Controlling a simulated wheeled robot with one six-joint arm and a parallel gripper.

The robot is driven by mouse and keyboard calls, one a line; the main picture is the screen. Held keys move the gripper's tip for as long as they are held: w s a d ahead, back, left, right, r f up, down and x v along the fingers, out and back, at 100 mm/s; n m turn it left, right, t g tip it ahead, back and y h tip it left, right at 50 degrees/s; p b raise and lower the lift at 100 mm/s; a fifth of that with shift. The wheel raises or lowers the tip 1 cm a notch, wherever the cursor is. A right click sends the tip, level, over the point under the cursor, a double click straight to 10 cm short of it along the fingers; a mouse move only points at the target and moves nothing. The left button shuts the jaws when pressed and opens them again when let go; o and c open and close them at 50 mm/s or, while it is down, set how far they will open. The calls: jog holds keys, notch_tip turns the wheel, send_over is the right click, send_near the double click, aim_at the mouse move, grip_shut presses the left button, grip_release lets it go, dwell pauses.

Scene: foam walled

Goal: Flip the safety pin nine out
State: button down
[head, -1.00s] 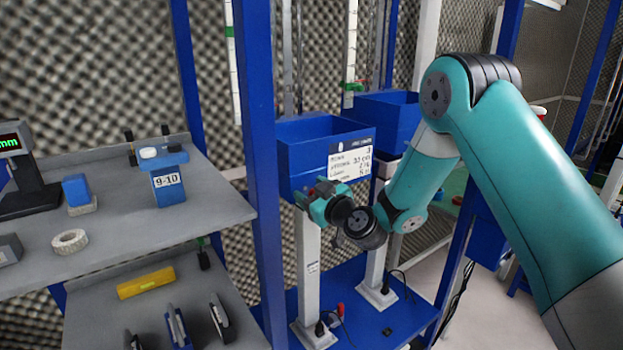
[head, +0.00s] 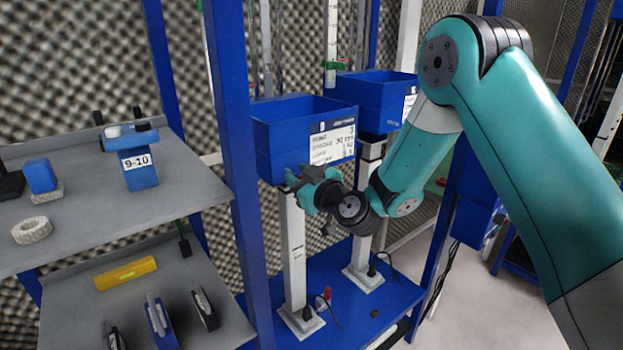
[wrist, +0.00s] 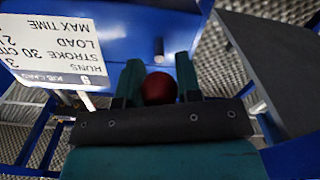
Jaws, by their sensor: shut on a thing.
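My gripper (head: 294,178) is at the lower front of the nearer blue box (head: 276,142), which stands on a white post. In the wrist view, the two fingers of my gripper (wrist: 159,84) are on either side of a dark red round knob (wrist: 158,89) and shut on it. I cannot tell whether this knob is the safety pin. The blue box wall (wrist: 215,30) lies beyond the fingers. No pin marked only nine is readable. A blue block labelled 9-10 (head: 139,172) sits on the grey shelf, away from my gripper.
A white job card (head: 332,146) is on the box front; it also shows upside down in the wrist view (wrist: 55,45). A second blue box (head: 372,95) stands behind. A blue upright (head: 230,150) divides the posts from the grey shelf (head: 95,225).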

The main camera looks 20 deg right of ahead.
jog(key=shift+s+d, duration=0.1)
jog(key=shift+s, duration=0.2)
jog(key=c, duration=0.8)
grip_release()
jog(key=shift+s+d, duration=0.1)
jog(key=shift+d, duration=0.05)
jog(key=shift+s+d+f+b, duration=0.15)
jog(key=shift+s+b, duration=0.15)
jog(key=shift+b, duration=0.25)
jog(key=shift+a+b+v, duration=0.2)
jog(key=shift+b+v, duration=8.15)
jog(key=shift+b, duration=0.8)
